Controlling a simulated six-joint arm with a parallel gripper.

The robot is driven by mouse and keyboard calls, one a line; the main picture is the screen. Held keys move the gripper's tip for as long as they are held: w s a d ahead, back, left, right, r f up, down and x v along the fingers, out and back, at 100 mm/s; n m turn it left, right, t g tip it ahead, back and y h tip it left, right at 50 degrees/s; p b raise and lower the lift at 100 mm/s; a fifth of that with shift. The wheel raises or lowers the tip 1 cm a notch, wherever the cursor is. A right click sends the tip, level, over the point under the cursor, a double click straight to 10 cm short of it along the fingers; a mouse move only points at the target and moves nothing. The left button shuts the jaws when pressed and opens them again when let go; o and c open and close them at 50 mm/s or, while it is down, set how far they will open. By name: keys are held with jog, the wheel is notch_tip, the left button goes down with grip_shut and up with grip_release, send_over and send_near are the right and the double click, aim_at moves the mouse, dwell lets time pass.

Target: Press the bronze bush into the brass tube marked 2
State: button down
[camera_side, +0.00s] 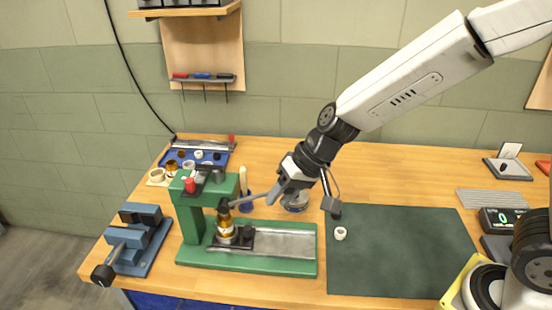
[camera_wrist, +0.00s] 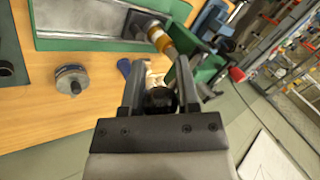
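The green press (camera_side: 190,215) stands at the left of the bench. A brass tube (camera_side: 226,228) stands upright in a dark holder under its ram; it also shows in the wrist view (camera_wrist: 157,36). I cannot read a number on it or see a bush at its top. The press lever (camera_side: 255,199) slopes up to the right from the ram to my gripper (camera_side: 284,185). In the wrist view my gripper (camera_wrist: 160,92) has its fingers on either side of the lever's black knob (camera_wrist: 160,100), seemingly closed on it.
A blue tray (camera_side: 205,158) with small parts sits behind the press, with rings (camera_side: 157,176) beside it. A blue vise (camera_side: 135,240) is at left. A round metal piece (camera_side: 295,203) stands below my gripper. A white ring (camera_side: 340,233) lies on the dark mat (camera_side: 400,255), otherwise clear.

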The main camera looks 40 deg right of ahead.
jog(key=shift+c, duration=1.7)
grip_release()
jog(key=shift+w+d, duration=0.2)
jog(key=shift+w, duration=0.1)
jog(key=shift+s, duration=0.1)
jog(key=shift+a, duration=0.1)
jog(key=shift+r, duration=0.1)
jog(key=v, duration=0.7)
jog(key=shift+s+r, duration=0.15)
jog(key=shift+r, duration=0.05)
